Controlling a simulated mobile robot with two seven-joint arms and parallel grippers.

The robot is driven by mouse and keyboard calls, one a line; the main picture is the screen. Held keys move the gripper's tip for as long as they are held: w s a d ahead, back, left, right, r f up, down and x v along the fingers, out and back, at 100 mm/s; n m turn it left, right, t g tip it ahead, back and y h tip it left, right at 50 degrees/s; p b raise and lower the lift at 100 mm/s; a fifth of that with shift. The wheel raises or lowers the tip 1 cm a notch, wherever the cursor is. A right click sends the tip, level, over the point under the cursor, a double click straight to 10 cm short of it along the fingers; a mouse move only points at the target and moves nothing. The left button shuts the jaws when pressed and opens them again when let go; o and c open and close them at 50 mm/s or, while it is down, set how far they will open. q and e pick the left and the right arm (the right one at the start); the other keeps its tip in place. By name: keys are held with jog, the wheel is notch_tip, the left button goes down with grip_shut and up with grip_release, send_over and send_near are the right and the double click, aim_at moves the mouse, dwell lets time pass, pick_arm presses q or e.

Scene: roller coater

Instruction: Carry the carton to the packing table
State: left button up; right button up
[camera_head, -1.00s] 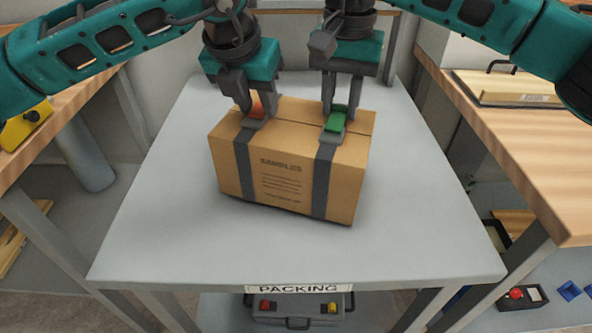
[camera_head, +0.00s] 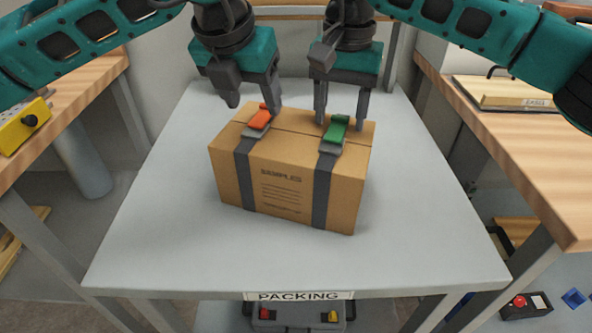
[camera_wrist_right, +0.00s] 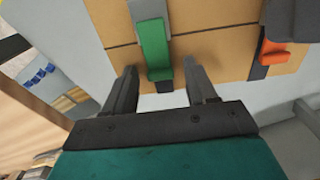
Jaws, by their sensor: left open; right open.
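The brown carton (camera_head: 285,188), printed SAMPLES, sits upright on the grey packing table (camera_head: 180,235), which bears a PACKING label. Two dark straps run over it, one with an orange buckle (camera_head: 260,118) and one with a green buckle (camera_head: 337,130). My left gripper (camera_head: 255,105) is open and empty, just above and behind the orange buckle. My right gripper (camera_head: 340,124) is open, its fingers behind and either side of the green buckle. In the right wrist view the carton top (camera_wrist_right: 210,40) and green buckle (camera_wrist_right: 154,50) show beyond the open right fingers (camera_wrist_right: 160,85).
Wooden benches stand at the left (camera_head: 60,105) and right (camera_head: 500,150). A yellow box (camera_head: 22,125) is on the left bench and a wooden case (camera_head: 505,92) on the right one. A grey toolbox (camera_head: 300,316) is below the packing table. The tabletop around the carton is clear.

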pick_arm(q)
jog(key=v, duration=0.8)
jog(key=shift+r, duration=0.25)
pick_arm(e)
notch_tip(320, 180, up, 12)
pick_arm(q)
jog(key=shift+s, duration=0.1)
